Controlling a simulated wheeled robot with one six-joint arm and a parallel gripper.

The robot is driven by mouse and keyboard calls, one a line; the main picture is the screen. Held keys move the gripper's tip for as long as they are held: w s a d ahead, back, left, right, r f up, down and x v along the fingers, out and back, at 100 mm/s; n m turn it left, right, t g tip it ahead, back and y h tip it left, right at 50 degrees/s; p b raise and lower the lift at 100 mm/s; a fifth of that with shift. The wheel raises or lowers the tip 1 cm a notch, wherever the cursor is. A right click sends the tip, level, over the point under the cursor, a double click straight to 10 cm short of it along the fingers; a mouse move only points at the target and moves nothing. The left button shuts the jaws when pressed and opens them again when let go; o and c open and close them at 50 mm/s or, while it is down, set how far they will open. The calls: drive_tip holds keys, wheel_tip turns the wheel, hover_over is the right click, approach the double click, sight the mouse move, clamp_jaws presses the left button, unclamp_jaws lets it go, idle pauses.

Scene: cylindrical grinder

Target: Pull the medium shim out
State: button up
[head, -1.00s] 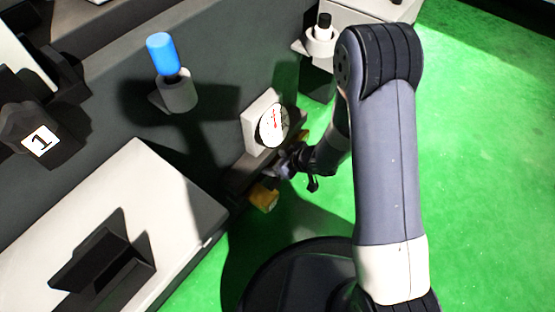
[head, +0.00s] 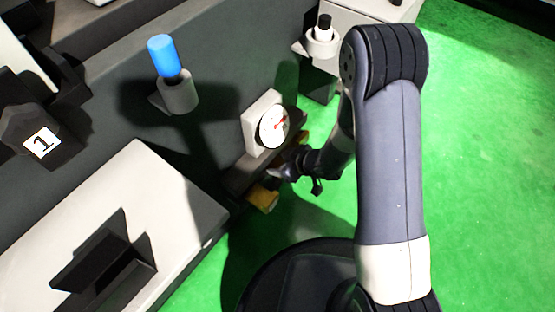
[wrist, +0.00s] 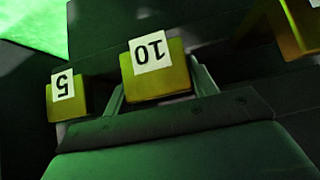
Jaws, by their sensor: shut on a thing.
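The medium shim (wrist: 158,82), a yellow block with an upside-down white label reading 10, is in the middle of the wrist view. My gripper (wrist: 160,90) has one finger on each side of it and is shut on it. In the head view my gripper (head: 283,172) is at the ledge below the dial, and the shim it holds is hidden there. A yellow block labelled 5 (wrist: 67,101) is to the left in the wrist view. Part of another yellow block (wrist: 297,28) shows at the upper right.
A round dial gauge (head: 272,128) with a red needle is just above my gripper. A yellow block (head: 263,198) shows at the ledge's near end. A blue-topped knob (head: 165,58) stands on the machine to the left. Green floor (head: 480,170) is open to the right.

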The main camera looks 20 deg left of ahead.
drive_tip(key=d, duration=0.1)
drive_tip(key=s+d, duration=0.1)
drive_tip(key=d, duration=0.1)
drive_tip(key=shift+s+d, duration=0.3)
drive_tip(key=shift+d, duration=0.05)
drive_tip(key=o, duration=1.4)
drive_tip(key=shift+d, duration=0.1)
drive_tip(key=p+v, duration=0.5)
drive_tip(key=v, duration=0.5)
drive_tip(key=shift+d+r, duration=0.25)
drive_tip(key=shift+d, duration=0.05)
